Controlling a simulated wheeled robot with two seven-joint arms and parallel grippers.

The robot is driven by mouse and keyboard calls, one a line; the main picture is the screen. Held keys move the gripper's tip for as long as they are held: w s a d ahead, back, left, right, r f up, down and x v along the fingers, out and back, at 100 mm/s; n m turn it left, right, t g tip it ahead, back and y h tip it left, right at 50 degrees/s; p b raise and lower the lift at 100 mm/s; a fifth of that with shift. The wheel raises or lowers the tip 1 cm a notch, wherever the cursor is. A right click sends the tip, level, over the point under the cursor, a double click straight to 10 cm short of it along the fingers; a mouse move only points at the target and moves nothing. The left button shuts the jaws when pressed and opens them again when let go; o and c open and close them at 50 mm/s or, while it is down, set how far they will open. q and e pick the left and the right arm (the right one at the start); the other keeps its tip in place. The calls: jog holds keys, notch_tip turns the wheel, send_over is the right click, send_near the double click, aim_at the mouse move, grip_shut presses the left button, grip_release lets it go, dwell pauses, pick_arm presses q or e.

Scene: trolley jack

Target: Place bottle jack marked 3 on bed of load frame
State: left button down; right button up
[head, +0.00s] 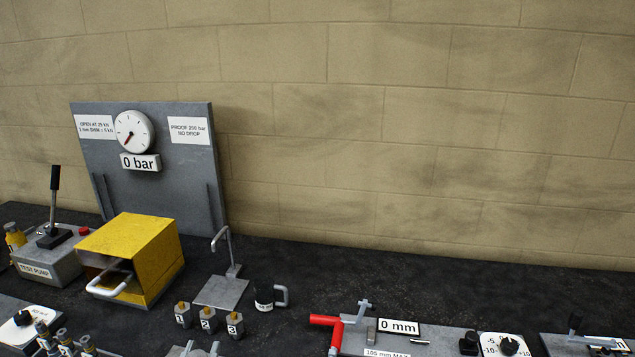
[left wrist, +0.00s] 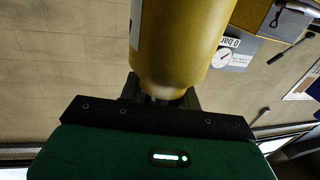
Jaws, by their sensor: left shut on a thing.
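A yellow cylinder (left wrist: 178,45) with a white label at its edge fills the top middle of the left wrist view. It looks like a bottle jack; its number is not readable. My left gripper (left wrist: 162,97) is shut on its narrow end. Neither shows clearly in the head view. A grey upright panel (head: 180,165) with a gauge and a "0 bar" sign stands at the back left. In front of it is a yellow box (head: 135,240) with an open front and a pale handle. I cannot tell which part is the load frame's bed. My right gripper is not in view.
A test pump (head: 48,262) and a small yellow bottle (head: 15,238) stand at the left. A red-handled device (head: 375,338) is at the front right. The back right bench is clear.

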pick_arm(q)
jog(key=shift+s+f, duration=0.15)
jog(key=shift+s, duration=0.1)
jog(key=shift+d+f, duration=0.1)
jog(key=shift+f, duration=0.85)
jog(key=s+f, duration=0.2)
jog(key=s, duration=0.1)
jog(key=shift+f, duration=0.55)
jog(key=shift+s, duration=0.1)
